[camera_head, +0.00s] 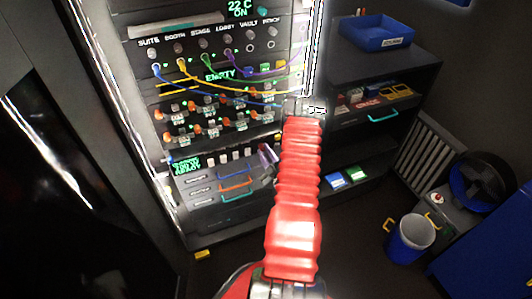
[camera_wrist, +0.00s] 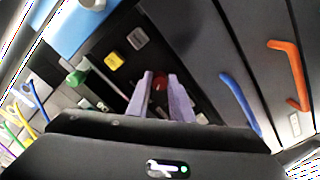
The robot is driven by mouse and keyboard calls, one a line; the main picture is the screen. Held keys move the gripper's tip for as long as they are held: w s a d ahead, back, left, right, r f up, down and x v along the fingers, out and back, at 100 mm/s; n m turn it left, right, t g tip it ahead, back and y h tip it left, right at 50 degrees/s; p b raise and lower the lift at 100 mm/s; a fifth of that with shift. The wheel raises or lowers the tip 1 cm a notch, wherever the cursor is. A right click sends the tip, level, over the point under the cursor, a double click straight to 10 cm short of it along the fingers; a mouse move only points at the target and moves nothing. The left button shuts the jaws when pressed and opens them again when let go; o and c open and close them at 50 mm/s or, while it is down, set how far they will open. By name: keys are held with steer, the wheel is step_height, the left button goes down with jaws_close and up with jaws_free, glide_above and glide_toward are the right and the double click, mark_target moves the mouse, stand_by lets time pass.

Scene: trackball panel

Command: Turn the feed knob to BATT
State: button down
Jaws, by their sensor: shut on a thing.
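A small dark round knob with a red part (camera_wrist: 160,80) shows between my fingertips in the wrist view, on the dark lower face of the rack. My gripper's pale purple fingers (camera_wrist: 161,88) are shut on it, one on each side. In the head view my gripper (camera_head: 268,156) is at the right side of the rack's lower part, and my red arm and wrist hide the knob there. No BATT lettering or knob scale is readable in either view, so I cannot tell which position it points to.
A yellow button (camera_wrist: 114,61) and a grey button (camera_wrist: 138,38) sit close to my fingers. Drawers with a blue handle (camera_wrist: 238,100) and an orange handle (camera_wrist: 290,75) lie alongside. Coloured cables (camera_head: 215,75) hang across the rack above. A shelf unit (camera_head: 372,70) stands at right.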

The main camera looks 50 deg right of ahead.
steer(key=m, duration=0.5)
steer(key=shift+a+m, duration=0.1)
steer(key=shift+m, duration=0.2)
steer(key=m, duration=0.5)
steer(key=shift+m, duration=0.4)
steer(key=c, duration=1.6)
jaws_free()
steer(key=v, duration=1.3)
steer(key=shift+s+a+f, duration=0.1)
steer(key=shift+s+a, duration=0.05)
steer(key=shift+s, duration=0.15)
steer(key=shift+f, duration=0.1)
